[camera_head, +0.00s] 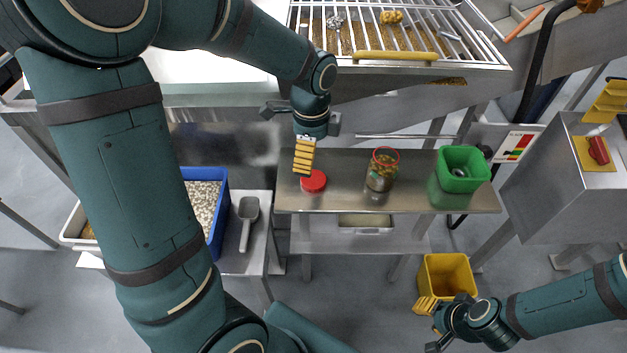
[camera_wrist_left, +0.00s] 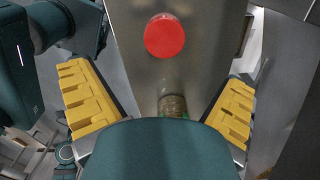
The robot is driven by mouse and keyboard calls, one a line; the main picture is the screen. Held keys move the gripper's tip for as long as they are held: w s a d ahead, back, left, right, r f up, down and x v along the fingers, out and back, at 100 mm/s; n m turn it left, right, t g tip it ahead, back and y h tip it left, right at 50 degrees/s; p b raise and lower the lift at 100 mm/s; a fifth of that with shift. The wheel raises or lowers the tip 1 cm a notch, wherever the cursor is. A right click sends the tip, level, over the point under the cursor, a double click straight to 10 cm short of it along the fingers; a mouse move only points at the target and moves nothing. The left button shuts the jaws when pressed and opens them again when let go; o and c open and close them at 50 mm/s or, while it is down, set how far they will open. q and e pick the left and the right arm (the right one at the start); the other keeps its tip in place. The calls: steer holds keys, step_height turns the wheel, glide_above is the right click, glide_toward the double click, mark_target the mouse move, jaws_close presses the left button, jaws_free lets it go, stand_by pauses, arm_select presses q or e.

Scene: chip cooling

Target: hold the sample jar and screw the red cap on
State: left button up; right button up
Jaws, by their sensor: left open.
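The red cap (camera_head: 314,181) lies flat on the steel table (camera_head: 340,200), left of the sample jar. The sample jar (camera_head: 381,171) stands upright with a red ring around its open top and brownish contents. My left gripper (camera_head: 304,158) is above the table beside the cap, not touching it. In the left wrist view, the cap (camera_wrist_left: 164,36) shows ahead between the spread yellow fingers of the left gripper (camera_wrist_left: 158,105), and part of the jar (camera_wrist_left: 173,105) shows lower down. My right gripper (camera_head: 432,322) is low at the right, in front of the yellow bin; its opening is unclear.
A green bin (camera_head: 462,168) with something inside stands on the table right of the jar. A yellow bin (camera_head: 447,272) is on the floor. A metal scoop (camera_head: 247,218) and a blue crate (camera_head: 215,240) of pale chips are at left. A wire rack (camera_head: 400,35) is behind.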

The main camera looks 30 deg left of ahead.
arm_select(q)
glide_above(311, 178)
steer(key=shift+s+d+f+b, duration=0.15)
steer(key=shift+f+b, duration=0.05)
steer(key=shift+f, duration=0.95)
steer(key=shift+s+d+f+b, duration=0.1)
steer(key=shift+d+f+b, duration=0.05)
steer(key=shift+f, duration=1)
steer(key=f, duration=0.1)
steer(key=f+b, duration=0.1)
steer(key=f, duration=0.3)
steer(key=shift+w+a+f, duration=0.15)
steer(key=shift+w+a, duration=0.1)
steer(key=shift+c, duration=0.3)
steer(key=c, duration=0.8)
